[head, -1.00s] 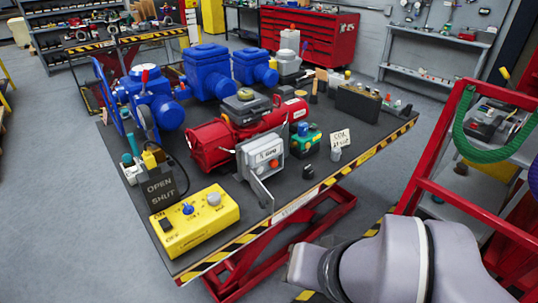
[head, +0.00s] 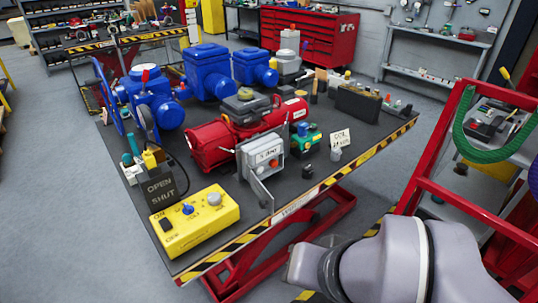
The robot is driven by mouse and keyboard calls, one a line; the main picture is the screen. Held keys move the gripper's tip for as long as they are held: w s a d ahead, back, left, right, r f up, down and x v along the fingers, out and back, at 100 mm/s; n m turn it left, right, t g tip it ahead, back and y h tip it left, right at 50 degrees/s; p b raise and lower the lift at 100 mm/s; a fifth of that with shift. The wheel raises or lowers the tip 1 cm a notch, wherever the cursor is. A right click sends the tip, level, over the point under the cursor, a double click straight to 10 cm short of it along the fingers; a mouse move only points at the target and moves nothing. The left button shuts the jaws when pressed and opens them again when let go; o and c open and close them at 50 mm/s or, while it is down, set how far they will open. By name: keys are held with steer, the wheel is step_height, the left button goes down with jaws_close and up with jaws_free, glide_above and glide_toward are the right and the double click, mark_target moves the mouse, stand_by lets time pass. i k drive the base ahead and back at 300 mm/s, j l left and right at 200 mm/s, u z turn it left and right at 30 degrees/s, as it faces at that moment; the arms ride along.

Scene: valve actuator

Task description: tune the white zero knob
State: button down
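A yellow control box (head: 182,240) lies at the near left corner of the table. On its top are a pale grey-white knob (head: 214,198), a blue knob (head: 187,209) and a black switch (head: 165,224). The pale knob is at the box's right end, and small lettering near it is too blurred to read. My arm (head: 385,262) shows at the bottom right, off the table's front edge and well to the right of the box. My gripper is not visible, and nothing of mine touches the box.
The dark table (head: 126,208) has a striped edge. A red frame with a green hose (head: 487,150) stands at right.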

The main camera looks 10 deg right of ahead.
mark_target(258, 169)
steer(key=i+j+z, duration=0.15)
steer(key=z, duration=0.25)
steer(key=i+j+z, duration=0.2)
steer(key=z, duration=0.25)
steer(key=i+j+z, duration=0.15)
steer(key=j+z, duration=0.25)
steer(key=l, duration=0.1)
